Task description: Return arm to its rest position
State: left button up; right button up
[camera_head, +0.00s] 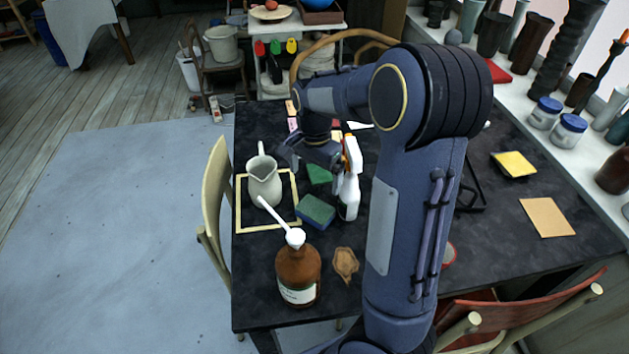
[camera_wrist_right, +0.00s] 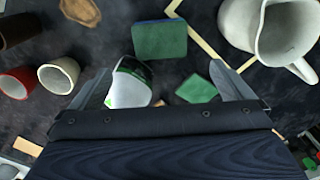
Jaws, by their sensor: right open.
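My right arm (camera_head: 392,210) rises through the middle of the head view and bends over the dark table. Its gripper (camera_head: 309,158) is above the table, between the cream pitcher (camera_head: 265,184) and the white spray bottle (camera_head: 349,190). In the right wrist view the gripper (camera_wrist_right: 160,72) has its fingers spread wide and holds nothing. The spray bottle (camera_wrist_right: 128,88) shows beside the left finger there; I cannot tell whether they touch. The pitcher (camera_wrist_right: 268,30) is beyond the right finger. My left gripper is not in view.
Two green sponges (camera_head: 316,211) (camera_head: 319,174) lie near the bottle. A yellow frame (camera_head: 239,215) lies around the pitcher. A brown bottle (camera_head: 298,274) with a white top stands in front. Chairs (camera_head: 215,205) flank the table. Jars (camera_head: 569,131) line the right ledge.

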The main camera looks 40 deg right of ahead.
jog(key=shift+r, duration=0.1)
dwell(0.5)
jog(key=s+a+r+n+t+y, duration=0.2)
jog(key=s+a+n, duration=0.4)
jog(key=s, duration=0.3)
jog(key=s+a+r+n+t+y+p, duration=0.1)
jog(key=s+a+r+n+t, duration=0.2)
jog(key=s+a+r+n, duration=0.2)
jog(key=s+a+n, duration=0.2)
jog(key=s+a, duration=0.2)
jog(key=s, duration=0.1)
jog(key=shift+s+a+t+y, duration=0.2)
jog(key=shift+t+y, duration=0.1)
jog(key=shift+y, duration=0.1)
jog(key=shift+r, duration=0.1)
